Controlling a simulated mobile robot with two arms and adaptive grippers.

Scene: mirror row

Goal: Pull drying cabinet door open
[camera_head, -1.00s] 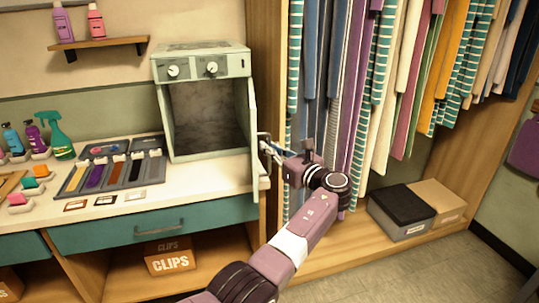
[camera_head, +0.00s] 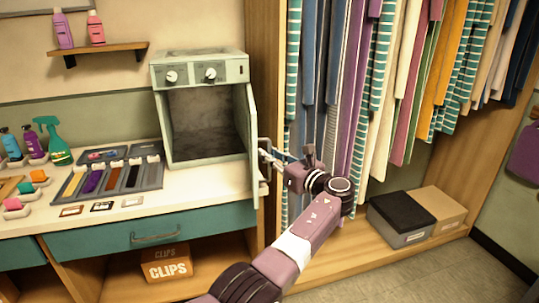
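The drying cabinet (camera_head: 202,76) is a pale green box with two dials, standing on the counter at the centre left. Its front is open and the grey, empty inside shows. The cabinet door (camera_head: 253,130) stands swung out at the right side, seen nearly edge-on.
Hanging clothes (camera_head: 350,90) fill the wardrobe close to the right of my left gripper. A grey box with a black lid (camera_head: 401,217) sits on the wardrobe floor. A paint tray (camera_head: 112,176) and bottles stand on the counter (camera_head: 200,190) left of the cabinet.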

